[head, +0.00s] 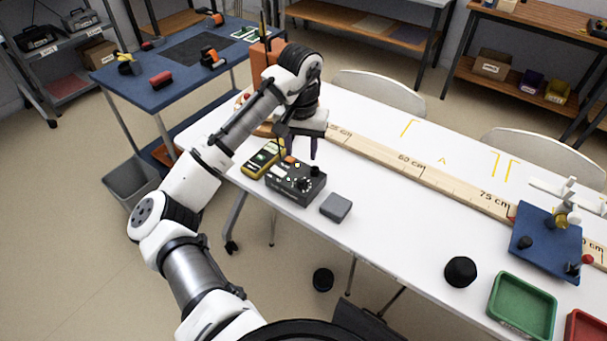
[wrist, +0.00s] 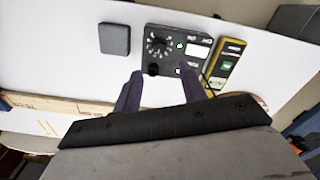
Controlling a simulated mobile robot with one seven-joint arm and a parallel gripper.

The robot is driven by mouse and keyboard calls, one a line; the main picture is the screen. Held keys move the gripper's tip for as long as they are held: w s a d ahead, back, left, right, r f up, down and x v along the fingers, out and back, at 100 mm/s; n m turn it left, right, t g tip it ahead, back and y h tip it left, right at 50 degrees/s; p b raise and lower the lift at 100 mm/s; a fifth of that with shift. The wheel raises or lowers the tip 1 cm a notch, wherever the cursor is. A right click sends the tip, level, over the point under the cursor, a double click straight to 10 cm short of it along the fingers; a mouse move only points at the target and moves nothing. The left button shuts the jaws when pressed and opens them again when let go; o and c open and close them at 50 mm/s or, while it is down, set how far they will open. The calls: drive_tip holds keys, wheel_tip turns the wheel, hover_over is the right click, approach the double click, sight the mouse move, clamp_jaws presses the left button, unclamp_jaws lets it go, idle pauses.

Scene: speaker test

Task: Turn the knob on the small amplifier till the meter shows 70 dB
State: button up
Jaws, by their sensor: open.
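The small amplifier (head: 290,194) is a dark grey box near the table's front edge, left of centre in the head view. In the wrist view, the amplifier (wrist: 176,31) shows a round black knob (wrist: 158,45) with white scale marks, a smaller black knob (wrist: 152,69) and a white panel. A yellow handheld meter (head: 262,158) lies just left of the amplifier; in the wrist view the meter (wrist: 228,65) is at its right. Its reading is too small to tell. My gripper (head: 299,143) is open above the amplifier's far side, with nothing between its fingers (wrist: 162,78).
A grey block (head: 336,207) lies right of the amplifier. A long wooden ruler (head: 410,160) runs along the table behind. A black round object (head: 460,271), green tray (head: 522,307) and blue board (head: 545,242) stand at the right. The table's middle front is clear.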

sight(302, 180)
wheel_tip(302, 180, down, 10)
drive_tip(key=shift+p, duration=0.7)
clamp_jaws()
